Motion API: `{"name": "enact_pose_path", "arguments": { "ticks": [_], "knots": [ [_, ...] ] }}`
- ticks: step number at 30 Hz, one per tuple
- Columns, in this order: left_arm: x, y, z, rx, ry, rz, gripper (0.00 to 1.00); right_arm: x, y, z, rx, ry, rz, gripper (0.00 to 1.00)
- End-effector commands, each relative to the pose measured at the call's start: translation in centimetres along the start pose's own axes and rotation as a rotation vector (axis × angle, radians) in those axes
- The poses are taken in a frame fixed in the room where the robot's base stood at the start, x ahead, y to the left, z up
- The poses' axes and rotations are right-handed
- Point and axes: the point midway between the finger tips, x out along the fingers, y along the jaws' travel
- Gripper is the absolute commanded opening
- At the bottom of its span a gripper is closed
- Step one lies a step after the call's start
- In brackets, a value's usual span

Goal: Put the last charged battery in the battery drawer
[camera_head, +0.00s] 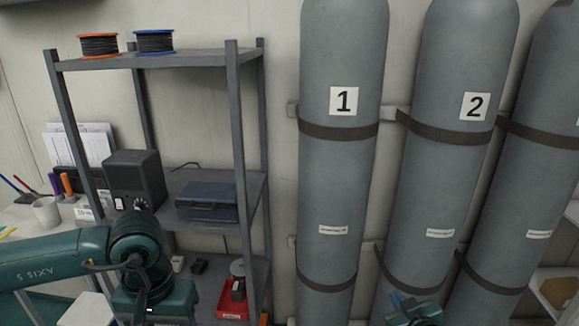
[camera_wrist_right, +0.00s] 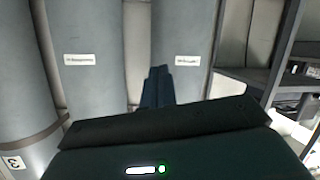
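No battery or battery drawer can be made out for certain. On the lower shelf of the grey rack, a red tray (camera_head: 233,308) holds a small dark block (camera_head: 238,290), too small to identify. My right gripper (camera_head: 403,303) is at the bottom edge of the head view, in front of cylinder 2 (camera_head: 433,190). In the right wrist view its fingers (camera_wrist_right: 157,87) are together with nothing visible between them. My left arm reaches in from the left in front of the rack; its gripper is out of the picture.
The rack's middle shelf holds a dark blue case (camera_head: 207,202) and a black box with a dial (camera_head: 134,183). Two cable spools (camera_head: 154,42) sit on top. Tall strapped cylinders, including cylinder 1 (camera_head: 342,190), line the wall. A white cup (camera_head: 46,211) stands at left.

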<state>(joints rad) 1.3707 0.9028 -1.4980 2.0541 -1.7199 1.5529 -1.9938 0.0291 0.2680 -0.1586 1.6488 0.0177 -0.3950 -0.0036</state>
Motion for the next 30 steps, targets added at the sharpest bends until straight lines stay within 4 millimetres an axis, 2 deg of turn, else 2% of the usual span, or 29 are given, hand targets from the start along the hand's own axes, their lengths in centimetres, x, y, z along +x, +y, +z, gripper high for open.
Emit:
{"name": "enact_pose_path", "arguments": {
  "ticks": [1,6,10,15,18,21,27,30],
  "knots": [
    [-0.1,0.0,0.0,-0.001,0.002,0.001,0.25,-1.8,-2.2,2.1,0.015,-0.029,-0.032,0.00],
    [-0.1,0.0,0.0,-0.001,0.002,0.001,0.25,-8.0,-8.0,6.9,0.069,-0.108,-0.121,0.00],
    [-0.1,0.0,0.0,-0.001,0.002,0.001,0.25,-12.8,-11.6,9.4,0.119,-0.164,-0.176,0.00],
    [-0.1,0.0,0.0,-0.001,0.002,0.001,0.25,-17.7,-14.5,11.0,0.173,-0.219,-0.219,0.00],
    [-0.1,0.0,0.0,-0.001,0.002,0.001,0.25,-19.4,-15.4,11.3,0.193,-0.239,-0.233,0.00],
    [0.0,0.0,0.0,-0.001,0.001,0.001,0.25,-20.4,-15.8,11.5,0.204,-0.249,-0.240,0.00],
    [0.1,0.1,0.0,0.000,-0.001,0.003,0.25,-20.7,-16.0,11.6,0.208,-0.253,-0.242,0.00],
    [1.3,0.0,0.2,-0.004,-0.004,0.001,0.25,-20.6,-16.0,11.6,0.207,-0.252,-0.242,0.00]
  ]
}}
